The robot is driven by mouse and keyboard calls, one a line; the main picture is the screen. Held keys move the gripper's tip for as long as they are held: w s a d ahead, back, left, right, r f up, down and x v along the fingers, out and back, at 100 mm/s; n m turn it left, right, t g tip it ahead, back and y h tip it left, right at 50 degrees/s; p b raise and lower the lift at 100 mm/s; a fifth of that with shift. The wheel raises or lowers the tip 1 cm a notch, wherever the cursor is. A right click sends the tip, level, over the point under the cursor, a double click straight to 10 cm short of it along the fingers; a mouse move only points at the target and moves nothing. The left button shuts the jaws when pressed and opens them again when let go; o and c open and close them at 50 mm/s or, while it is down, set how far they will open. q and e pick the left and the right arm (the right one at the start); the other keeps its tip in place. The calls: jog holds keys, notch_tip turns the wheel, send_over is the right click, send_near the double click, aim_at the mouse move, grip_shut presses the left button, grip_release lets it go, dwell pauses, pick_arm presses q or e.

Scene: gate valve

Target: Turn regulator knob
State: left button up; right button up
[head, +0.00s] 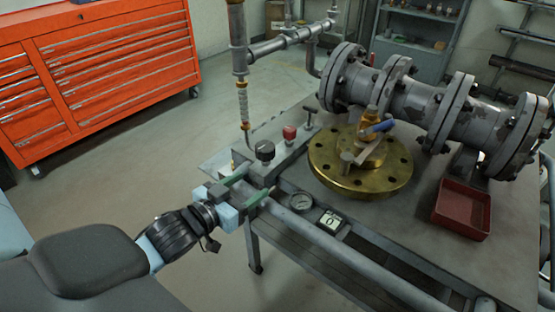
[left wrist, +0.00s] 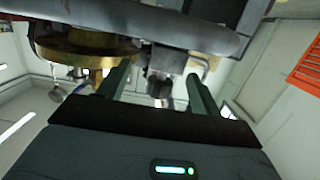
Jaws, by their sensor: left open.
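The regulator knob (head: 265,150) is a black round knob on a grey manifold block at the table's left edge. My left gripper (head: 254,180) is open, with its two green fingers pointing toward the block, just in front of and below the knob in the head view. The fingers look apart from the knob. In the left wrist view, a dark knob-like part (left wrist: 160,85) shows between the two spread fingers; I cannot tell for sure that it is the same knob. My right gripper is not in view.
A red knob (head: 289,132) sits behind on the same block. A grey rail (head: 330,246) runs along the front.

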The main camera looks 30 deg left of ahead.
aim_at(271, 144)
pick_arm(q)
jog(key=shift+t, duration=0.9)
jog(key=w+r, duration=0.1)
jog(key=w+r+b, duration=0.1)
jog(key=r, duration=0.1)
jog(key=w+a+r+b, duration=0.1)
jog(key=r, duration=0.1)
jog(key=shift+r, duration=0.25)
jog(key=shift+w+d, duration=0.15)
jog(key=shift+w, duration=1.85)
jog(key=shift+w+d, duration=0.15)
jog(key=shift+w, duration=1.8)
